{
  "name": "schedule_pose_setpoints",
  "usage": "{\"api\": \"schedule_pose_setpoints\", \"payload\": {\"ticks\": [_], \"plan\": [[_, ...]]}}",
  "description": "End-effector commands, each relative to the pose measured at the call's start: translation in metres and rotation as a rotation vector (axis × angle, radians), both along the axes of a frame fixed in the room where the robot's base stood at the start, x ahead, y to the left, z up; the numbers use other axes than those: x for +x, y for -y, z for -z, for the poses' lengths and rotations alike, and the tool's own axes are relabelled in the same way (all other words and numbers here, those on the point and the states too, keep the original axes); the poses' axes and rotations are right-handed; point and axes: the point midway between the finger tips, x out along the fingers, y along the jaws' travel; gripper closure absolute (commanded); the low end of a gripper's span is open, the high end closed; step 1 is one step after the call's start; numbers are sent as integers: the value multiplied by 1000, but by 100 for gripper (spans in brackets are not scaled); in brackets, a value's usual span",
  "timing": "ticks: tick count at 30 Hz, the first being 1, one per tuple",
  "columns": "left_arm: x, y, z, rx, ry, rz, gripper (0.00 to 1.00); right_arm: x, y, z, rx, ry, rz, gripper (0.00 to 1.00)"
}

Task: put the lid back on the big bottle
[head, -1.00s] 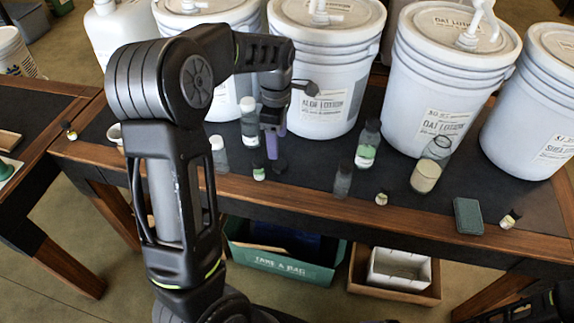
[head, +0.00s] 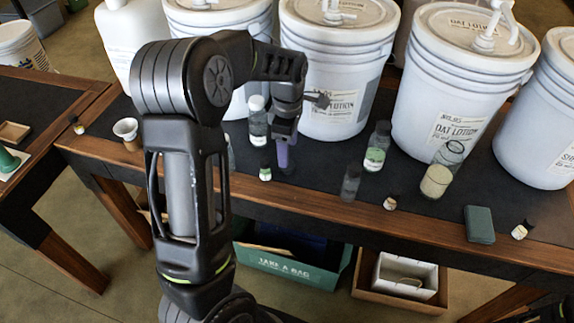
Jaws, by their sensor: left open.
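My left gripper (head: 283,155) points down near the table's middle, beside a clear bottle with a white cap (head: 257,122). It is open, with its purplish finger low over the table. A small dark round piece, possibly the lid (head: 288,170), shows at the fingertips and is mostly hidden. I cannot tell for certain which bottle is the big one. A clear jar with cream contents (head: 437,180) stands further right. My right gripper is not in view.
Large white lotion buckets (head: 335,75) line the back. A small green vial (head: 265,173) and a dark clear bottle (head: 350,184) stand close to the gripper. A green-grey block (head: 479,224) lies near the wooden front edge (head: 320,216).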

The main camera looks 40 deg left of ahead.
Motion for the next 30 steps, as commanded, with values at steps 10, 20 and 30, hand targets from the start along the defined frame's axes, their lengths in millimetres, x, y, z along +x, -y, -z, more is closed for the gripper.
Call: {"api": "schedule_pose_setpoints", "payload": {"ticks": [10, 20, 30], "plan": [[-3, 0, 19, 0, -4, -1, 35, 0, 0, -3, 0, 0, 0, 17], [-4, 0, 52, 0, 0, 1, 35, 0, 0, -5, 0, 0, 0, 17], [-4, 0, 52, 0, 0, 0, 35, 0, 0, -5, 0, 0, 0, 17]]}}
